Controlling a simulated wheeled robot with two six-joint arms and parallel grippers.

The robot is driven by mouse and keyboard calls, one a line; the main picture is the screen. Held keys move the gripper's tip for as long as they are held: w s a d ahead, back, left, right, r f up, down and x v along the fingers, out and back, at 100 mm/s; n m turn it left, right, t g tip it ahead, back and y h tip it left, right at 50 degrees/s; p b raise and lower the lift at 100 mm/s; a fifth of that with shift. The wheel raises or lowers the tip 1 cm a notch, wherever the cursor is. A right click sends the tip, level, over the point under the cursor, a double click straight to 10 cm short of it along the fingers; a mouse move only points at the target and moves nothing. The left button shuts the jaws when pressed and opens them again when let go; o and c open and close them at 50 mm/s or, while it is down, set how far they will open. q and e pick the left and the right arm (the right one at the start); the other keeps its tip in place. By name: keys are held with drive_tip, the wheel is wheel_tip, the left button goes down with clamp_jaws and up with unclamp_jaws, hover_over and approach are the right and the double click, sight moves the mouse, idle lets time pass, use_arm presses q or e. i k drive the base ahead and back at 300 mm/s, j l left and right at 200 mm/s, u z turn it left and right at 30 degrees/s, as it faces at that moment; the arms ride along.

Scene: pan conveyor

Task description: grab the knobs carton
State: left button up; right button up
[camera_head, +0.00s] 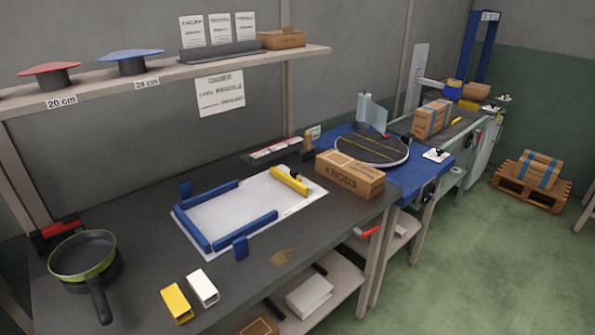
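The knobs carton (349,176) is a brown cardboard box with "KNOBS" printed on its front. It sits upright near the right end of the dark workbench (140,220), close to the front edge. Its top shows panels and looks closed, though small details are hard to make out. Nothing touches it from above. Neither of my grippers shows in the head view.
A white board (245,210) with blue rails lies left of the carton, with a yellow bar (289,181) near it. A round turntable (372,149) stands behind right. A green-rimmed pan (83,255) is at far left. A shelf (200,68) overhangs the back.

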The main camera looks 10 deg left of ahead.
sight(363, 180)
drive_tip(key=i+l+u, duration=0.2)
drive_tip(key=u, duration=0.25)
drive_tip(key=i+l+u, duration=0.15)
drive_tip(key=u, duration=0.3)
drive_tip(key=i+l+u, duration=0.1)
drive_tip(key=l+u, duration=0.35)
drive_tip(key=i+l+u, duration=0.1)
drive_tip(key=l+u, duration=0.2)
drive_tip(key=u, duration=0.15)
drive_tip(key=l+u, duration=0.15)
drive_tip(key=l, duration=0.45)
drive_tip(key=l+u, duration=0.2)
drive_tip(key=l, duration=0.45)
drive_tip(key=l+u, duration=0.15)
drive_tip(key=l, duration=0.45)
drive_tip(key=k+l+u, duration=0.15)
drive_tip(key=l, duration=0.45)
